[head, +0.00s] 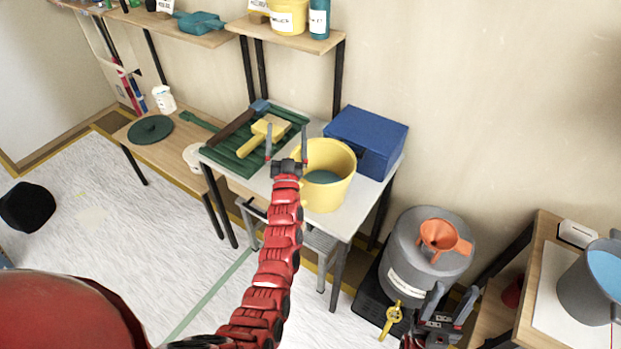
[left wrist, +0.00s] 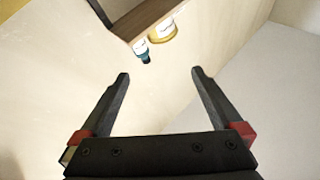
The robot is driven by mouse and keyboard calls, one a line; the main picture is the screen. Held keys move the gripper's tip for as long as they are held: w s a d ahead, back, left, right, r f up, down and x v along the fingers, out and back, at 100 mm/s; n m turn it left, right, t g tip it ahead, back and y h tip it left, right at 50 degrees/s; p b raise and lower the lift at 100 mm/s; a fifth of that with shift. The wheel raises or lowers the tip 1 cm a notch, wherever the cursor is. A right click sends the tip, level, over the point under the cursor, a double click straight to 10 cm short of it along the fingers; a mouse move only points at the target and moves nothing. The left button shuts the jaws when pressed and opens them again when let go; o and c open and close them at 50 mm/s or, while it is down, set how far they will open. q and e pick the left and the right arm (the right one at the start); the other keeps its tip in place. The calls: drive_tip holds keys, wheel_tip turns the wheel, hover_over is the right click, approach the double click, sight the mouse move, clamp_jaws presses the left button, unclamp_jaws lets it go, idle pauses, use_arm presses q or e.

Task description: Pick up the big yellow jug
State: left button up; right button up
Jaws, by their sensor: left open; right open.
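The big yellow jug (head: 335,195) stands upright on the white-topped table (head: 358,212). Its open top shows blue-green contents inside. My left gripper (head: 286,137) is open, its fingers pointing up in the picture, and it overlaps the jug's left edge in the head view. Nothing is between its fingers, and I cannot tell whether it touches the jug. In the left wrist view the open fingers (left wrist: 158,75) frame bare wall, and the jug is not seen there. My right gripper (head: 453,294) is open and empty, low at the right, in front of the grey drum.
A blue box (head: 367,138) stands right behind the jug. A green tray (head: 232,160) with a yellow-headed tool (head: 262,135) lies to its left. The grey drum (head: 410,258) carries an orange funnel (head: 440,235). A wall shelf (head: 325,44) holds a smaller yellow container (head: 287,17).

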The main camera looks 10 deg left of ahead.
use_arm(q)
drive_tip(key=w+d+r+m+g+h, duration=0.1)
drive_tip(key=w+d+m+g+h, duration=0.35)
drive_tip(key=w, duration=0.35)
drive_tip(key=w+d+r+m+g+h, duration=0.1)
drive_tip(key=w+d+m+g+h, duration=0.2)
drive_tip(key=w+m, duration=0.35)
drive_tip(key=m+g+y+p, duration=0.2)
drive_tip(key=m+g, duration=1)
drive_tip(key=g, duration=0.3)
approach(317, 183)
drive_tip(key=s+a+r, duration=0.1)
drive_tip(key=a+r, duration=0.4)
drive_tip(key=a, duration=0.1)
drive_tip(key=f+p, duration=0.1)
drive_tip(key=f, duration=0.3)
drive_tip(key=f+p, duration=0.1)
drive_tip(key=f, duration=0.2)
drive_tip(key=f+p, duration=0.1)
drive_tip(key=f, duration=0.3)
drive_tip(key=shift+d+f, duration=0.3)
drive_tip(key=shift+f, duration=0.05)
drive_tip(key=shift+s+f+p, duration=0.15)
drive_tip(key=shift+f+p, duration=0.3)
drive_tip(key=shift+p, duration=0.2)
wheel_tip(317, 183, down, 3)
drive_tip(key=shift+s+f+p, duration=0.1)
drive_tip(key=shift+f+p, duration=0.1)
drive_tip(key=shift+p, duration=0.45)
drive_tip(key=shift+f, duration=0.45)
